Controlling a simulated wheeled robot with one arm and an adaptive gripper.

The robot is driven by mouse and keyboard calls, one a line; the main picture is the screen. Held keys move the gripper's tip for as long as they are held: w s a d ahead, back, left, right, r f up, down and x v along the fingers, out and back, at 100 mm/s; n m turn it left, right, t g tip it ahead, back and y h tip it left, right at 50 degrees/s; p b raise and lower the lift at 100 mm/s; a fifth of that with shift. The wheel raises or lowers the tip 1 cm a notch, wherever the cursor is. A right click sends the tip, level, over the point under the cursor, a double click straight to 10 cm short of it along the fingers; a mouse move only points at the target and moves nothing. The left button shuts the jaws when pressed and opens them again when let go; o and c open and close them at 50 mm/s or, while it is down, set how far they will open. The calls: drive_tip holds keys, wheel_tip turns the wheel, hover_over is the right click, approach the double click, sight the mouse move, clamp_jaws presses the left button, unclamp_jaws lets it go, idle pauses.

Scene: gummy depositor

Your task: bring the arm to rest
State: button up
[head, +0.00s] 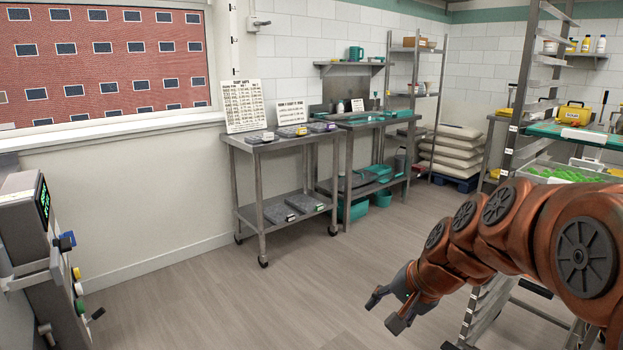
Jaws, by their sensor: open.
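My orange arm reaches in from the lower right of the head view, bent and held out in the air over the floor. My gripper (385,312) is at its end, pointing down and to the left. Its two dark fingers are apart and nothing is between them. The gripper is clear of the furniture and touches nothing that I can see. The arm hides part of the rack and floor behind it.
A control panel (45,240) with buttons stands at the left. A wheeled steel table (290,142) and a sink bench (365,120) line the back wall. A tall rack (515,95) with a green tray stands right, close behind my arm. The middle floor (250,300) is clear.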

drive_tip(key=s+d+f+n+g+h, duration=0.1)
drive_tip(key=s+f+n+g, duration=0.15)
drive_tip(key=s, duration=0.65)
drive_tip(key=s+d+f+n+g+h, duration=0.2)
drive_tip(key=s+f, duration=0.1)
drive_tip(key=s, duration=0.7)
drive_tip(key=s+d+f+n+g+h, duration=0.1)
drive_tip(key=s+f+n+g, duration=0.2)
drive_tip(key=s, duration=0.6)
wheel_tip(320, 180, up, 21)
drive_tip(key=t+p, duration=0.1)
drive_tip(key=p, duration=1.9)
drive_tip(key=shift+s, duration=0.2)
